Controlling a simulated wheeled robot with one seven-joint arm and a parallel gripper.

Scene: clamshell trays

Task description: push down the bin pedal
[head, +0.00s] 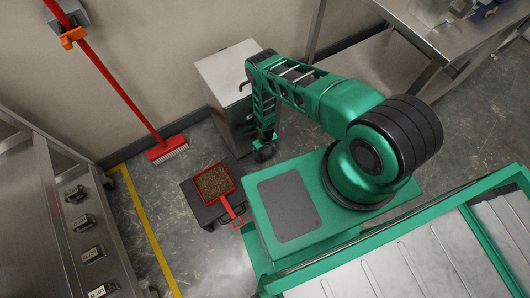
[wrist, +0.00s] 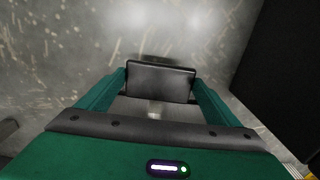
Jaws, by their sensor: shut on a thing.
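The bin (head: 228,86) is a steel box with a flat lid, standing against the back wall in the head view. Its lid looks closed. My gripper (head: 264,152) reaches down low beside the bin's front right side. In the wrist view, my gripper's green fingers (wrist: 160,85) close on the two sides of a dark grey plate (wrist: 160,80), which looks like the bin pedal. The floor shows beyond the plate. In the head view the pedal is hidden by my arm, and I cannot tell how far down it is.
A red dustpan (head: 214,183) with brown debris lies on a low dark box (head: 190,194) just left of my base. A red broom (head: 120,92) leans on the wall. A steel cabinet (head: 40,215) stands at left. Floor left of the box is clear.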

